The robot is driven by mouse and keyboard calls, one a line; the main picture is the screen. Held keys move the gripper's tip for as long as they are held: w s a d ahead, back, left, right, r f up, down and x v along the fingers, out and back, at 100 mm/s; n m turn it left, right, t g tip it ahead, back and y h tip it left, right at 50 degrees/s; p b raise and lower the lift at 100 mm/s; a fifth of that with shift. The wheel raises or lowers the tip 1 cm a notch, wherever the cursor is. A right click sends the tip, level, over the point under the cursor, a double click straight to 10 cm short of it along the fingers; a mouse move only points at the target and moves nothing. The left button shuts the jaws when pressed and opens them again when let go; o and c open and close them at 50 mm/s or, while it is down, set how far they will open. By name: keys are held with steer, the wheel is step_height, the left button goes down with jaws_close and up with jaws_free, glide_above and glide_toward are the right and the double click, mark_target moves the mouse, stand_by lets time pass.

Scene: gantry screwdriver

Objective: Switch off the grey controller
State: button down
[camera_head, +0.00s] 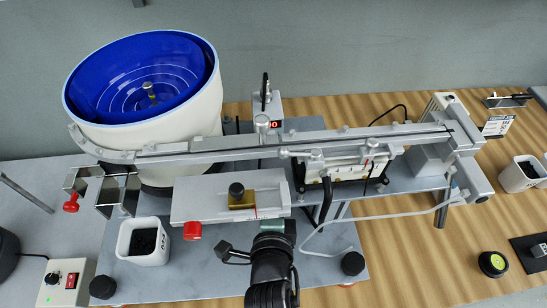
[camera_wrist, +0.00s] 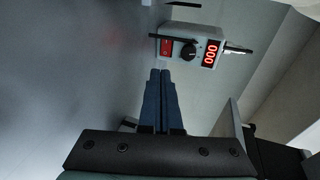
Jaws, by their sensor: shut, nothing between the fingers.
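The grey controller (camera_wrist: 190,50) shows in the wrist view as a small box with a red rocker switch (camera_wrist: 166,47), a black knob (camera_wrist: 189,52) and a lit red display reading 000. In the head view the controller (camera_head: 266,106) stands behind the long rail, partly hidden by it, with its red display lit. My gripper (camera_wrist: 160,72) is shut and empty. Its blue fingertips are just below the red switch in the wrist view; I cannot tell whether they touch the controller. In the head view my dark arm is at the bottom centre, and my fingertips cannot be made out.
A blue-lined bowl feeder (camera_head: 145,80) stands at the back left. The long metal rail (camera_head: 290,142) crosses in front of the controller. A white box with a knob (camera_head: 66,280) sits at lower left. A bin of dark parts (camera_head: 143,240) stands near the front.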

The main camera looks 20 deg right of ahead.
mark_target(274, 159)
steer(key=x, duration=0.6)
steer(key=r+x, duration=0.1)
steer(key=x, duration=0.2)
steer(key=shift+w+d+r+p, duration=0.1)
steer(key=shift+w+p, duration=0.15)
steer(key=shift+p, duration=0.05)
steer(key=shift+w+d+b, duration=0.2)
steer(key=shift+b, duration=0.4)
steer(key=shift+s, duration=0.1)
